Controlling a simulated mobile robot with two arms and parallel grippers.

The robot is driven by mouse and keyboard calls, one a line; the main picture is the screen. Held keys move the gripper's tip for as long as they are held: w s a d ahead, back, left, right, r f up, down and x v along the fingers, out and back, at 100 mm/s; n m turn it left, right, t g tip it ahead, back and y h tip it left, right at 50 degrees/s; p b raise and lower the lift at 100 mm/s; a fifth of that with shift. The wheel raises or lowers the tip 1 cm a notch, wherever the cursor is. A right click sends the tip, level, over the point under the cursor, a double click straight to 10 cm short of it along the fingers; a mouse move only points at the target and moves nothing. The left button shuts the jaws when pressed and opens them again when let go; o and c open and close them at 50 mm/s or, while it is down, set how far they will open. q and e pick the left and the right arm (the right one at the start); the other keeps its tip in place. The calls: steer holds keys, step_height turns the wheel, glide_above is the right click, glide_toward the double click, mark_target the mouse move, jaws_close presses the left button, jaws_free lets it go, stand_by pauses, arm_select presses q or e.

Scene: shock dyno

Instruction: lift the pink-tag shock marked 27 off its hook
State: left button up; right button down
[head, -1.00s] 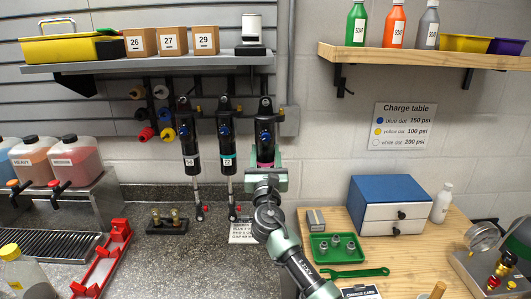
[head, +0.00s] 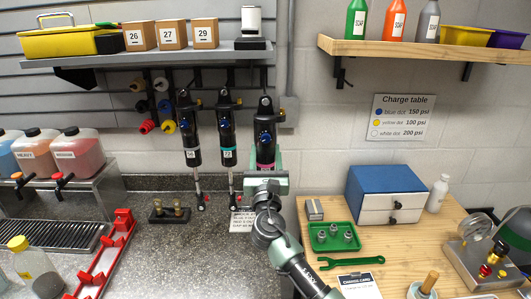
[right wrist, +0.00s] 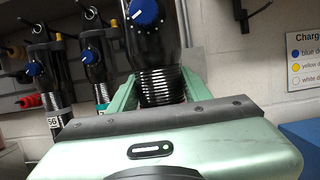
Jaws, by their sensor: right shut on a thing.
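The pink-tag shock (head: 265,130) is the rightmost of three black shocks below the shelf. It is upright, with a blue knob and a pink band low on its body; its number is not readable. My right gripper (head: 265,180) is shut on its lower part, just below the pink band. In the right wrist view, the gripper fingers (right wrist: 156,92) stand on both sides of the shock's coil (right wrist: 160,87). I cannot tell whether its top eye rests on the hook. My left gripper is not in view.
Two similar shocks, marked 56 (head: 189,135) and with a teal tag (head: 227,135), hang close on the left. The shelf (head: 150,58) with numbered boxes is above. A wooden bench (head: 420,240) with a blue-topped drawer box (head: 387,190) and green tray (head: 334,237) is at right.

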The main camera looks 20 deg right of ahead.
steer(key=shift+s+r, duration=0.1)
steer(key=shift+r, duration=0.2)
